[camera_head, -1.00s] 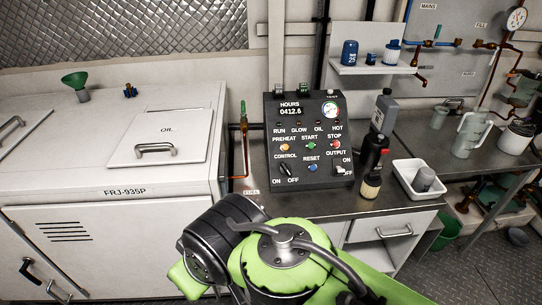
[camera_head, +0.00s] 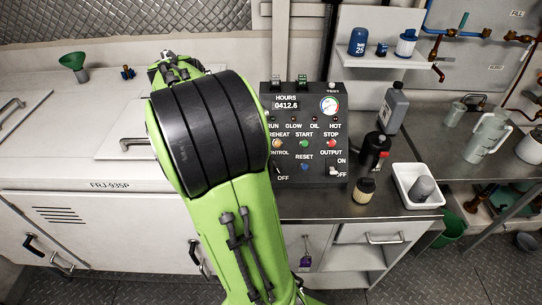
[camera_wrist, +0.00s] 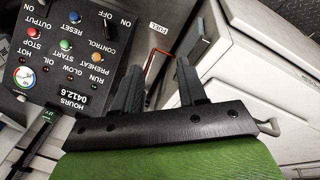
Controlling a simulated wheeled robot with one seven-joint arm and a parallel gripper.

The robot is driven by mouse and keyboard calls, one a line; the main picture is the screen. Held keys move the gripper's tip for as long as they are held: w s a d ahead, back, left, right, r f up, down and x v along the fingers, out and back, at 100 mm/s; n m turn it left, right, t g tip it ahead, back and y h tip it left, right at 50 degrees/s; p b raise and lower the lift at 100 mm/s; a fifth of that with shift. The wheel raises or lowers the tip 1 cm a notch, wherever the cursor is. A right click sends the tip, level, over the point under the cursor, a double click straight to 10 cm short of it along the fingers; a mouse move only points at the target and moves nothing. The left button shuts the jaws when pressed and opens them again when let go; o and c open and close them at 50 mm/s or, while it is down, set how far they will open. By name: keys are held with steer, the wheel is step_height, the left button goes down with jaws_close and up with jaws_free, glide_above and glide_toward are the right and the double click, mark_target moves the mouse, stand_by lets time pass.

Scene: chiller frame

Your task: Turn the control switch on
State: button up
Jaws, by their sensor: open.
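The control panel (camera_head: 312,125) is a dark box with a gauge, lamps, coloured buttons and two toggle switches. I cannot tell clearly which way the lever leans. My gripper (camera_wrist: 159,66) is open and empty, right of the panel in the wrist view and apart from the switch. My arm hides the gripper in the head view.
The output switch (camera_head: 334,170) sits at the panel's lower right.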

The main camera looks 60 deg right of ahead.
mark_target(274, 166)
steer(key=s+d+f+m+g+p, duration=0.1)
steer(key=s+d+f+g, duration=0.1)
steer(key=d, duration=0.4)
steer(key=s+d+f+m+g+p, duration=0.1)
steer(key=s+d+f, duration=0.1)
steer(key=d, duration=0.4)
steer(key=b+x, duration=0.2)
steer(key=x, duration=1.3)
steer(key=shift+d+f, duration=0.2)
steer(key=shift+f, duration=0.15)
steer(key=shift+c, duration=0.4)
jaws_close()
